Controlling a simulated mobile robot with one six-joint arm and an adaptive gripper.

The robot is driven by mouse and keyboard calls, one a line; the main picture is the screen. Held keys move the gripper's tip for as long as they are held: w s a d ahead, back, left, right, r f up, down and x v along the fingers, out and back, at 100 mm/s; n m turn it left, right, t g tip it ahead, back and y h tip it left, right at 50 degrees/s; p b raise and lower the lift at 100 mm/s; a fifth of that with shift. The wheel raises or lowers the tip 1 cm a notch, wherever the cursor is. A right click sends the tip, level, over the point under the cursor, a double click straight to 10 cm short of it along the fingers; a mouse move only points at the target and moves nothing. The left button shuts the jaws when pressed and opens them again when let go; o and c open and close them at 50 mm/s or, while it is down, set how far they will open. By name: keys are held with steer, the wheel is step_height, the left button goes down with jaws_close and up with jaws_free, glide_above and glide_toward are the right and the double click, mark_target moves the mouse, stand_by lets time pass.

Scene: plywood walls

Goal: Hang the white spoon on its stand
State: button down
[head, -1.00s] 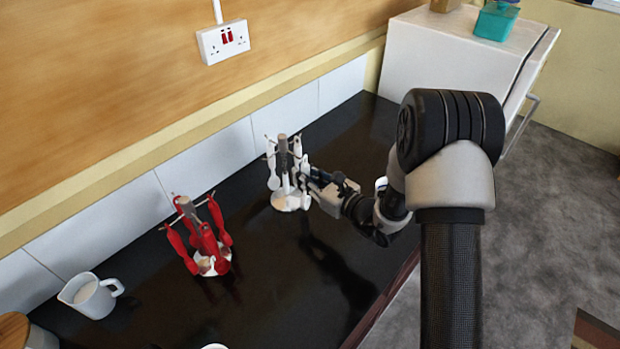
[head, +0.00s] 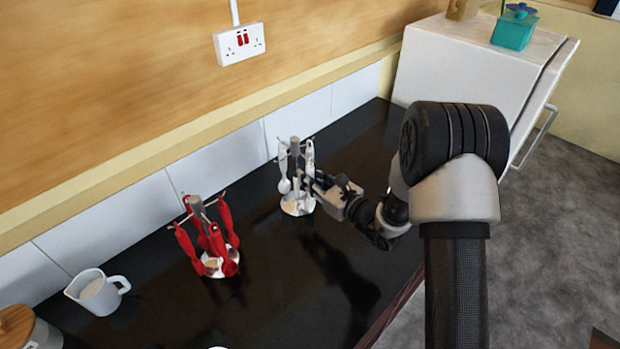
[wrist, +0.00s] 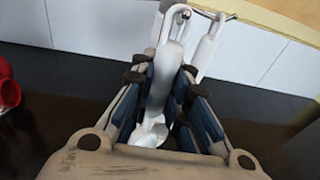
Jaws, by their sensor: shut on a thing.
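The white stand (head: 298,207) is upright on the black counter, with a grey post top and hooks. White utensils (head: 284,184) hang on it. My gripper (head: 312,182) is at the right side of the stand. In the wrist view, my gripper (wrist: 165,92) is shut on the white spoon (wrist: 163,75), whose handle runs up between the fingers to a loop at a metal hook (wrist: 183,14). I cannot tell whether the loop is over the hook. Another white utensil (wrist: 208,50) hangs just behind it.
A red utensil stand (head: 213,262) with red utensils stands to the left. A white jug (head: 98,291) is further left near the wall. A white cabinet (head: 455,70) is at the back right. The counter in front is clear.

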steer(key=c, duration=1.5)
jaws_free()
steer(key=shift+o, duration=0.2)
steer(key=v, duration=1.2)
steer(key=s+a+r+n+g+y, duration=0.3)
steer(key=s+a+r+n+g, duration=0.3)
steer(key=s+a+r+n, duration=0.2)
steer(key=s+a+r+n+g+h, duration=0.25)
steer(key=s+n+g, duration=0.25)
steer(key=s+n, duration=0.45)
steer(key=s+d+n+g+h, duration=0.1)
steer(key=s+d+n+h, duration=0.4)
steer(key=s, duration=0.4)
steer(key=s+d+r+n+t+h, duration=0.2)
steer(key=d+r+n+t+h, duration=0.1)
steer(key=d, duration=0.8)
steer(key=n+t+h, duration=0.1)
steer(key=n+h, duration=0.1)
steer(key=h, duration=0.1)
steer(key=shift+d+r+h, duration=0.25)
steer(key=shift+h, duration=0.1)
